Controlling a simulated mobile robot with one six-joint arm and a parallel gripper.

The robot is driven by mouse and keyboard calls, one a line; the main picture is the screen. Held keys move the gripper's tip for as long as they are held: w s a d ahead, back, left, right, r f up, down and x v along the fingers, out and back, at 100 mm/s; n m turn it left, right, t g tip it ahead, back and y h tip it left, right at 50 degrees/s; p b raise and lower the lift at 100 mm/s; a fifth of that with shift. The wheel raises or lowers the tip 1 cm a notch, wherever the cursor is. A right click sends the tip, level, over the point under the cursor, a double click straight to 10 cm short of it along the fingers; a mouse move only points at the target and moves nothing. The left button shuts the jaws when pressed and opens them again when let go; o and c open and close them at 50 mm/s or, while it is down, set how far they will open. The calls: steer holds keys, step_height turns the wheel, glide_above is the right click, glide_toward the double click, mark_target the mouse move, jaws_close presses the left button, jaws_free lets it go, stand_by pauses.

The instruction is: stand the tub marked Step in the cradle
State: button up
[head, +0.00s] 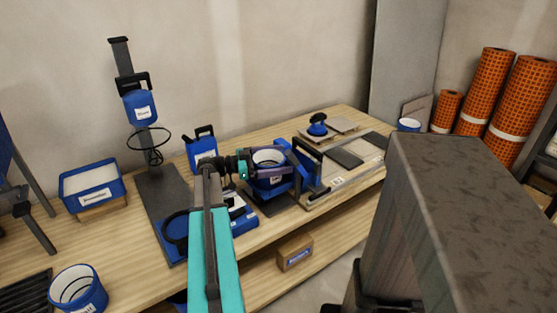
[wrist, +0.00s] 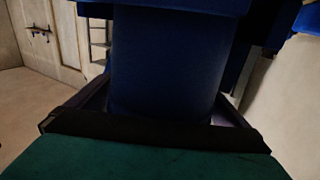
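A blue tub with a white inside (head: 268,157) is at the middle of the bench in the head view. Its label is too small to read. My gripper (head: 266,163) reaches it from the left, a finger on either side. In the wrist view the blue wall of the tub (wrist: 165,65) fills the space between the dark fingers, which look shut on it. Blue cradle-like parts (head: 299,175) stand right beside and around the tub; whether it rests in them or is held just above, I cannot tell.
Another blue tub (head: 78,289) stands at the front left and one (head: 409,124) at the far right. A blue jug (head: 202,147), a blue bin (head: 92,188) and a mixing stand (head: 140,108) are behind left. A tile board (head: 343,175) lies to the right. A grey column blocks the front right.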

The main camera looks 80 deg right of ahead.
steer(key=shift+w+r, duration=0.1)
steer(key=shift+r, duration=0.05)
stand_by(0.3)
steer(key=v, duration=1.2)
stand_by(0.5)
